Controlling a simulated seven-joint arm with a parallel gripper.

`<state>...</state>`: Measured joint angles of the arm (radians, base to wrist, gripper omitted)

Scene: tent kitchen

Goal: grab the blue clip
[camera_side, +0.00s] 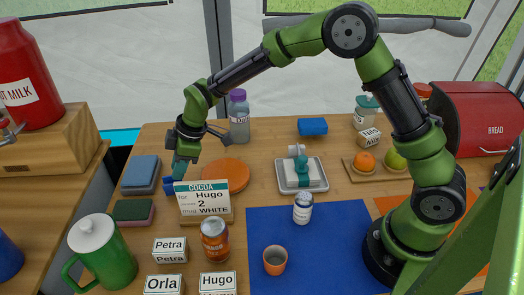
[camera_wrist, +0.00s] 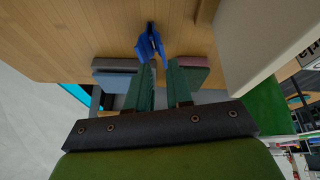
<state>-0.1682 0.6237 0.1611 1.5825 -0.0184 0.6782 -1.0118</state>
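The blue clip (camera_wrist: 150,43) is in the wrist view, just beyond my fingertips and nearer the left finger. In the side view the blue clip (camera_side: 168,185) lies low by my fingertips, behind the cocoa card. My gripper (camera_side: 179,168) points down over the left part of the table. In the wrist view my gripper (camera_wrist: 161,65) shows two teal fingers with a clear gap between them. It is open and nothing is held. I cannot tell whether the left fingertip touches the clip.
The cocoa order card (camera_side: 202,200) stands close in front of my gripper. Stacked sponges (camera_side: 141,172) and a green-pink sponge (camera_side: 133,211) lie to its left. An orange round board (camera_side: 226,173) is at right, and a purple-capped bottle (camera_side: 239,118) stands behind.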

